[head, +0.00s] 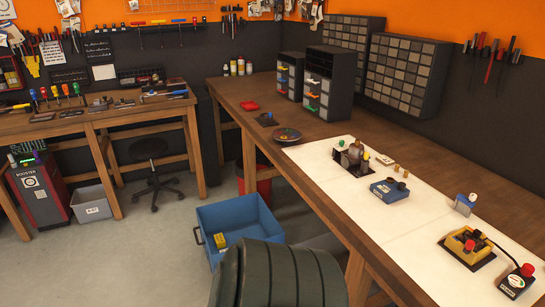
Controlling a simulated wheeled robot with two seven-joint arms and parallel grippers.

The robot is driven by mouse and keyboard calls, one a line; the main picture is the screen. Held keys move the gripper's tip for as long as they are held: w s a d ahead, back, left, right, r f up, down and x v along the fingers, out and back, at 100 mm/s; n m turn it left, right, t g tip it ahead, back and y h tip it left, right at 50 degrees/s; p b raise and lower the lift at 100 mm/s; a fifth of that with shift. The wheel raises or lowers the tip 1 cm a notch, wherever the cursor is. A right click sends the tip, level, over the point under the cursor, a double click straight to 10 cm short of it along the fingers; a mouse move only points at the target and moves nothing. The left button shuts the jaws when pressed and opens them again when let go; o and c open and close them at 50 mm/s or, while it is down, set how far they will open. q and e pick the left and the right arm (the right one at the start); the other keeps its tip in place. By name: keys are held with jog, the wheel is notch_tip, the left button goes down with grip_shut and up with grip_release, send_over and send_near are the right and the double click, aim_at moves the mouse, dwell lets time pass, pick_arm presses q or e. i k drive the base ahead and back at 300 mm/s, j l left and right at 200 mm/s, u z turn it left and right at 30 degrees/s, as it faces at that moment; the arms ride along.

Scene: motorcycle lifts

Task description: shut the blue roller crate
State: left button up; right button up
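The blue roller crate (238,215) is on the floor at lower centre, in front of the long wooden bench on the right. Its top is open and I see into it. A small yellow object (220,242) is inside, near the left wall. A handle (198,236) shows on its left side. The crate's near right part is hidden behind a dark ribbed shape. I see no rollers. Neither of my grippers is in view.
The dark ribbed rounded shape (290,275) stands at the bottom centre. A red bin (263,185) is under the long bench (322,185). A black stool (152,165) and grey bin (91,203) are to the left. Grey floor left of the crate is clear.

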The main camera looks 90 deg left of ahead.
aim_at(248, 216)
jog(key=k+j, duration=0.2)
jog(key=k, duration=0.35)
jog(key=u, duration=3.15)
jog(key=i+z, duration=0.1)
jog(key=i, duration=0.9)
jog(key=i+z, duration=0.15)
jog(key=i, duration=0.9)
